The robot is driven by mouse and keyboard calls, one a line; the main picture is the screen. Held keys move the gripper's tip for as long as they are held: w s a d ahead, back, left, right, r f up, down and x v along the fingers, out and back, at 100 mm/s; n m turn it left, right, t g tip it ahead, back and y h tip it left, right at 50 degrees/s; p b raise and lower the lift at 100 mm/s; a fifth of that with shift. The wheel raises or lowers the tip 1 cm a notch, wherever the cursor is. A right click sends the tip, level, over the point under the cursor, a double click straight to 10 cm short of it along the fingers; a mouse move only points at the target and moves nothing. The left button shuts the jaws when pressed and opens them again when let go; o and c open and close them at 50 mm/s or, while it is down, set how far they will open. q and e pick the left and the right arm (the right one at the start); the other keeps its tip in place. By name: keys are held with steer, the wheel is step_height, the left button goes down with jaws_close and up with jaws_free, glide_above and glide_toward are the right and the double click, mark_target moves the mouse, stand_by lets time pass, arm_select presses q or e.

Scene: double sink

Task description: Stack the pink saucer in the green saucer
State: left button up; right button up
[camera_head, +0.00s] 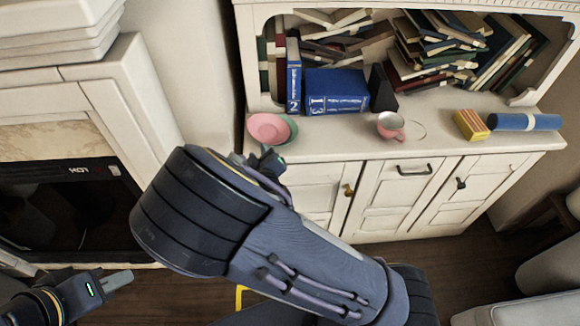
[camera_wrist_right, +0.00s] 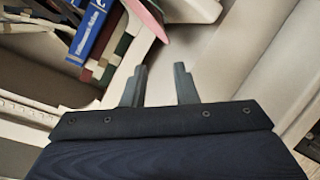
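The pink saucer (camera_head: 267,127) is at the left end of the white cabinet top, lying over or against the green saucer (camera_head: 292,128), of which only the right edge shows. I cannot tell whether the pink one is nested or just leaning. My right gripper (camera_head: 266,160) is just in front of the saucers, partly hidden by its own arm. In the right wrist view its two fingers (camera_wrist_right: 160,72) are apart with nothing between them, and the pink saucer (camera_wrist_right: 147,16) shows beyond them at the top. My left gripper (camera_head: 118,279) is low at the left, away from the cabinet; its finger gap is unclear.
Blue books (camera_head: 336,90) stand behind the saucers. A pink and grey cup (camera_head: 391,126), a yellow striped block (camera_head: 470,125) and a blue roll (camera_head: 525,121) are further right. The cabinet top between saucers and cup is clear. A white fireplace (camera_head: 110,95) stands left.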

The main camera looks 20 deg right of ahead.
steer(key=s+d+r+m+g+y, duration=0.2)
steer(key=s+d+r+g, duration=0.1)
steer(key=s, duration=0.5)
steer(key=s+d+r+m+g+y, duration=0.2)
steer(key=s+d+r+m, duration=0.1)
steer(key=s, duration=0.6)
steer(key=s+d+r+m+g+y, duration=0.2)
steer(key=s+d+r+g, duration=0.1)
steer(key=s, duration=0.6)
steer(key=shift+d+r+m+g, duration=0.3)
steer(key=shift+d+r, duration=0.2)
steer(key=shift+r, duration=0.4)
steer(key=shift+s, duration=0.1)
steer(key=shift+c, duration=0.3)
